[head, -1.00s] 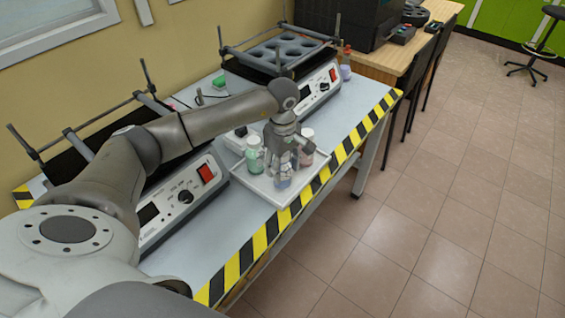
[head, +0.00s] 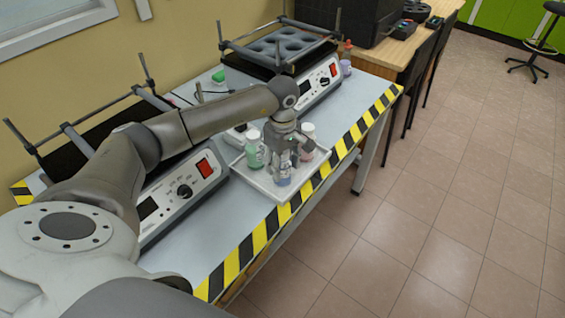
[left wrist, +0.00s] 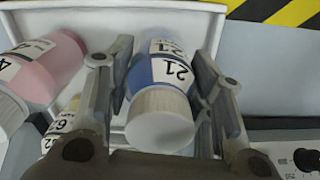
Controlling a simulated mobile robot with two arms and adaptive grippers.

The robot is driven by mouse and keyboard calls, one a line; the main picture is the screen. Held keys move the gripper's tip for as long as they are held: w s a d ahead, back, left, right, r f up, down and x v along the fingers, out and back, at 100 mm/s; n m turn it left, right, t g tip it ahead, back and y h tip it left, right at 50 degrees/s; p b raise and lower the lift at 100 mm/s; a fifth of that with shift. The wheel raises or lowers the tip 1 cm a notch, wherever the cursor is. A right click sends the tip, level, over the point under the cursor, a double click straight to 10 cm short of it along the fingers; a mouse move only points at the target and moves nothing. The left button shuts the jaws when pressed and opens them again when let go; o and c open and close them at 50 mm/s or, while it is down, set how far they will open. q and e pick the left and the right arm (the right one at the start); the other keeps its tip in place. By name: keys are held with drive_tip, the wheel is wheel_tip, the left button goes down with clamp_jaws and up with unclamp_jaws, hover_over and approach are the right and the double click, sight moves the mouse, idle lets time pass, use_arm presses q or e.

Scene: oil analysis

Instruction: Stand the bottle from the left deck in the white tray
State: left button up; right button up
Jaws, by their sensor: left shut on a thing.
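The white tray (head: 257,181) stands on the table between the two shaker machines. My left gripper (head: 284,165) is over the tray, pointing down. It is shut on a blue bottle (head: 282,176) with a white cap. In the left wrist view the blue bottle (left wrist: 160,88), labelled 21, sits between the two fingers (left wrist: 160,95), its cap toward the camera. A green bottle (head: 254,151) and a pink bottle (head: 307,136) stand in the tray beside the gripper. Whether the blue bottle's base touches the tray floor is hard to tell. My right gripper is not seen.
The near shaker (head: 180,192) is left of the tray and the far shaker (head: 318,88) is behind it. In the left wrist view the pink bottle (left wrist: 48,68) is close to one finger. A yellow-labelled bottle (left wrist: 60,125) is partly hidden. Striped tape marks the table edge (head: 262,238).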

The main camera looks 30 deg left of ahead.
use_arm(q)
drive_tip(key=o, duration=1.3)
wheel_tip(320, 180, up, 12)
